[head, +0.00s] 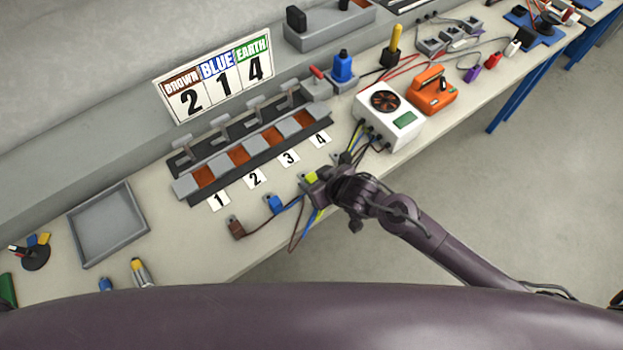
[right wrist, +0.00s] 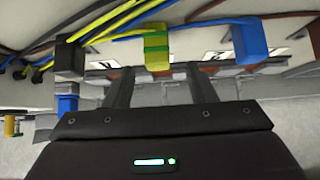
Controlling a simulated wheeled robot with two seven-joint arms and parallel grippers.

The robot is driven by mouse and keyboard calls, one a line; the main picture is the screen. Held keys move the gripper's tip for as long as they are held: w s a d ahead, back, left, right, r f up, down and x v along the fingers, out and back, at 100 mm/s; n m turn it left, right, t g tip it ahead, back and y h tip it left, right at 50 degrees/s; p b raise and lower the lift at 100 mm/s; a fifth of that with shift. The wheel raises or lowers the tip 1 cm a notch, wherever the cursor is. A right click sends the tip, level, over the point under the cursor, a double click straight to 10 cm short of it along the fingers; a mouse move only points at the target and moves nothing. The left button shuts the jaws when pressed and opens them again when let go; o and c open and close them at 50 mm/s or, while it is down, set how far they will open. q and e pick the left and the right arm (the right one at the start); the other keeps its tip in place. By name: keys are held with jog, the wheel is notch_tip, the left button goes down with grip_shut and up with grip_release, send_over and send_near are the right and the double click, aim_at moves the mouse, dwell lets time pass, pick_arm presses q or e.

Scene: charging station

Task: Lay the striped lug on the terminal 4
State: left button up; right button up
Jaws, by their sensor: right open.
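The striped lug (head: 311,177), yellow and green, is on the end of a cable on the bench front, below the label 4 (head: 320,139). Terminal 4 (head: 300,117) is the right-end copper pad of the terminal strip, with a raised lever (head: 289,93) behind it. My right gripper (head: 317,184) is at the striped lug and open. In the right wrist view the striped lug (right wrist: 157,48) appears between and just beyond the two fingertips (right wrist: 158,72); I cannot tell whether they touch it. My left gripper is not in view.
A blue lug (head: 274,204) and a brown lug (head: 237,228) lie left of my right gripper. A white fan unit (head: 390,113) with cables stands to the right. A grey tray (head: 108,222) is at left. A sign (head: 214,76) reads brown 2, blue 1, earth 4.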

aim_at(312, 178)
jog(key=shift+w+a+f, duration=0.3)
jog(key=shift+w+f, duration=0.05)
jog(key=shift+w, duration=0.05)
jog(key=shift+p+x, duration=0.65)
jog(key=shift+x, duration=1.7)
jog(key=shift+d+f, duration=0.1)
jog(key=shift+d, duration=0.05)
jog(key=shift+s, duration=0.1)
jog(key=c, duration=1.1)
jog(key=shift+o, duration=0.2)
